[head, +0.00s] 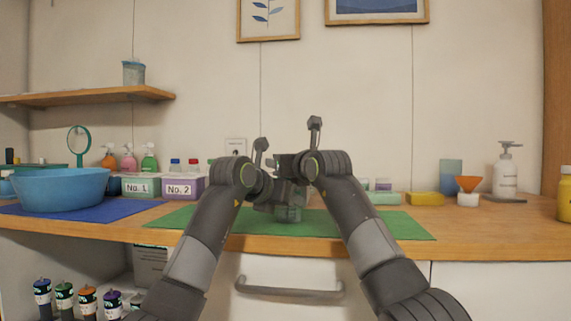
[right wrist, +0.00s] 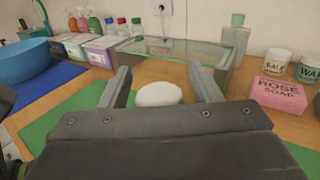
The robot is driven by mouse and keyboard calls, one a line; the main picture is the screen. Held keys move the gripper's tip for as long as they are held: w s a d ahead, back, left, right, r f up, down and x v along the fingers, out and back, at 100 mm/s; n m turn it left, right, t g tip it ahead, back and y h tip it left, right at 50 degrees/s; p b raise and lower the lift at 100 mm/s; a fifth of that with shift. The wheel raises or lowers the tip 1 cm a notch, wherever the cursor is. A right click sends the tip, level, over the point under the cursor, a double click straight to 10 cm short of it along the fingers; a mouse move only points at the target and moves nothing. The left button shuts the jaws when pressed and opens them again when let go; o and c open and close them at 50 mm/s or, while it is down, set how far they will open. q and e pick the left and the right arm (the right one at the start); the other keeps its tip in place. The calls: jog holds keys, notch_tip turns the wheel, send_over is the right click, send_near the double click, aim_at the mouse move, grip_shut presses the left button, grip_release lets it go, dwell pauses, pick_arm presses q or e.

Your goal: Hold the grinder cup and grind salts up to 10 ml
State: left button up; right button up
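A white rounded object (right wrist: 160,93) lies between the fingers of my right gripper (right wrist: 158,72) in the right wrist view. Gaps show on both sides of it, so the gripper is open around it. I cannot tell whether it is part of the grinder cup. In the head view both arms meet over the green mat (head: 385,223). A grey-green, cup-like thing (head: 288,213) shows low between them, partly hidden; it may be the grinder cup. My left gripper (head: 268,188) is beside it, its fingers unclear among the arm parts. No salt or volume mark can be made out.
A glass case (right wrist: 175,50) stands behind the mat. A blue basin (head: 62,186) and boxes No. 1 (head: 140,186) and No. 2 (head: 180,188) are at left. A pink soap box (right wrist: 280,92), yellow sponge (head: 425,198) and orange funnel (head: 468,183) are at right.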

jog(key=shift+n+g+y, duration=0.3)
jog(key=shift+n+y, duration=0.1)
jog(key=shift+y, duration=0.2)
jog(key=shift+s+n+g+y, duration=0.15)
jog(key=shift+n+g+y, duration=0.15)
jog(key=shift+n+y, duration=0.15)
jog(key=v, duration=1.4)
jog(key=x, duration=1.2)
jog(key=shift+s+r, duration=0.1)
jog(key=shift+r, duration=0.05)
jog(key=shift+w+a, duration=0.1)
jog(key=shift+w, duration=0.15)
jog(key=shift+n+g+y, duration=1.15)
jog(key=shift+g+y, duration=0.25)
jog(key=shift+y, duration=0.25)
